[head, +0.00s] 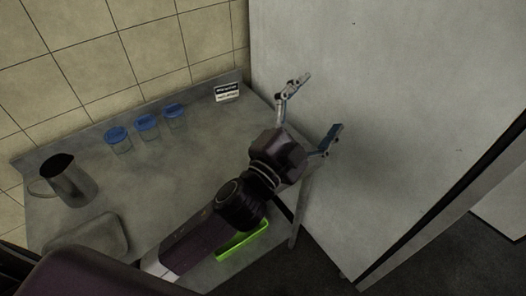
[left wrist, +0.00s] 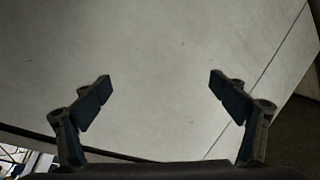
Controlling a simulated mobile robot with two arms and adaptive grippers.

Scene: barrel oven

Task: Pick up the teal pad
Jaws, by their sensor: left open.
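I cannot make out a teal pad in either view. My left gripper (head: 317,107) is open and empty, with its fingers spread wide, beyond the right end of the metal table and in front of a large pale grey panel (head: 400,90). In the left wrist view the left gripper (left wrist: 160,84) also shows open, with only the plain grey surface (left wrist: 160,40) between its fingers. My right gripper is not in view.
The metal table (head: 165,190) holds a metal jug (head: 68,182), several blue-lidded jars (head: 148,125), a small black-and-white sign (head: 227,93) and a flat grey rounded item (head: 92,237). A bright green-edged item (head: 243,241) sits lower, below my left arm. Tiled wall (head: 120,50) stands behind.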

